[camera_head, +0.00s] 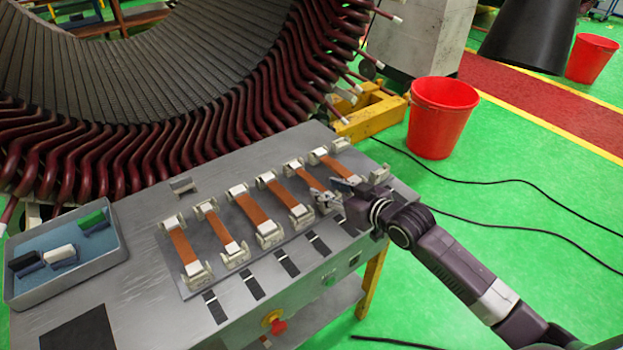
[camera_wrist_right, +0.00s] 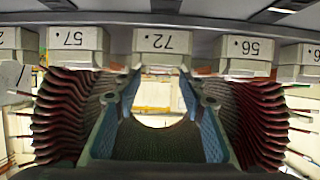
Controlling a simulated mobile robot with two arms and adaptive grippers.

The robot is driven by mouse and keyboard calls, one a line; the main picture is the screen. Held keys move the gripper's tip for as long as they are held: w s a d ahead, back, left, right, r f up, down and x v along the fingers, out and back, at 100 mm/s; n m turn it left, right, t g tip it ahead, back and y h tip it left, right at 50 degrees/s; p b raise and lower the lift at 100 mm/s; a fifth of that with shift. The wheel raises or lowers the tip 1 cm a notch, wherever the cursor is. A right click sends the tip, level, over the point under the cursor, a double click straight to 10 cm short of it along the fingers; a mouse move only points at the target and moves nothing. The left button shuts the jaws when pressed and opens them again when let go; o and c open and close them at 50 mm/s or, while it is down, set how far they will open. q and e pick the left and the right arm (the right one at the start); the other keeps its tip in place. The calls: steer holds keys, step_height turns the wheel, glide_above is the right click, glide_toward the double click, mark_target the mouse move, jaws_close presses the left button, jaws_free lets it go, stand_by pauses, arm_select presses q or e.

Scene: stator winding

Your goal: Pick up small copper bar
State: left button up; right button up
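Several copper bars lie in a row on the grey table, each with pale blocks at its ends. Larger bars (camera_head: 183,246) alternate with smaller bars, such as a small copper bar (camera_head: 220,230) second from the left and another small copper bar (camera_head: 308,178) toward the right. My right gripper (camera_head: 330,194) is at the front end of that right-hand small bar. In the right wrist view its blue-padded fingers (camera_wrist_right: 158,90) are apart and empty, facing a pale block marked 72 (camera_wrist_right: 161,43). My left gripper is not in view.
Blocks marked 57 (camera_wrist_right: 75,45) and 56 (camera_wrist_right: 247,52) flank the 72 block closely. A blue-grey tray (camera_head: 122,250) with green, white and black pieces stands at the table's left. The big stator (camera_head: 230,60) rises behind. A red bucket (camera_head: 440,118) stands on the floor beyond.

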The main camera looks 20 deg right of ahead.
mark_target(316, 185)
steer(key=x, duration=0.3)
jaws_close()
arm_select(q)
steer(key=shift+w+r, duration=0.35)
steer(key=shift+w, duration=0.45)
